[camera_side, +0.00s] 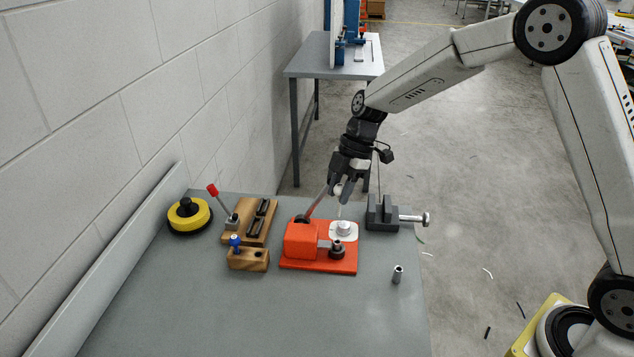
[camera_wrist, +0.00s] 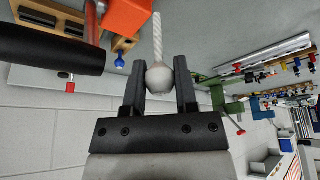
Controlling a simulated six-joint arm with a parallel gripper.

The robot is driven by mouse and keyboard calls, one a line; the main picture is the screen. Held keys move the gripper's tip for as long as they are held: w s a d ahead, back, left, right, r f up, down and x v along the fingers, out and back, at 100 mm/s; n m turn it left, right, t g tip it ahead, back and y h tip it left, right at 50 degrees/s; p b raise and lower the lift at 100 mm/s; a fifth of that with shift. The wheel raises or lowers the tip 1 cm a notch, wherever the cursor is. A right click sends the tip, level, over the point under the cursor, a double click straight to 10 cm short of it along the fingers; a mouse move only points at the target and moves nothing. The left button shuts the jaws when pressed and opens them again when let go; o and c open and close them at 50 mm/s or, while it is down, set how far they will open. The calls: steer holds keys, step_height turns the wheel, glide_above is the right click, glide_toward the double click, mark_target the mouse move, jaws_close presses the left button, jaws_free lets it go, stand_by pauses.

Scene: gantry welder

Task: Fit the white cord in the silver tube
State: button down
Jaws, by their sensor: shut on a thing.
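My gripper (camera_side: 342,192) is shut on a pale ball at the end of the white cord (camera_side: 339,212). In the wrist view the ball (camera_wrist: 160,79) sits between the two fingers, and the twisted white cord (camera_wrist: 158,38) extends straight out beyond the fingertips. In the side view the cord points down over a white round holder (camera_side: 344,229); I cannot tell whether its lower end touches it. The silver tube (camera_side: 397,275) stands upright on the grey table, to the right of the orange press and apart from my gripper. Its opening faces up.
The orange press (camera_side: 301,240) has a raised lever beside my gripper; its black grip (camera_wrist: 50,50) looms close in the wrist view. A dark vise (camera_side: 381,214) stands at right. Wooden blocks (camera_side: 248,258) and a yellow reel (camera_side: 188,216) are at left. The front table area is clear.

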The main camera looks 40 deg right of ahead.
mark_target(339, 215)
steer(key=shift+f, duration=0.8)
steer(key=shift+f, duration=0.15)
steer(key=shift+f, duration=2.5)
steer(key=shift+f, duration=2.2)
steer(key=shift+c, duration=1.5)
jaws_free()
steer(key=v, duration=0.8)
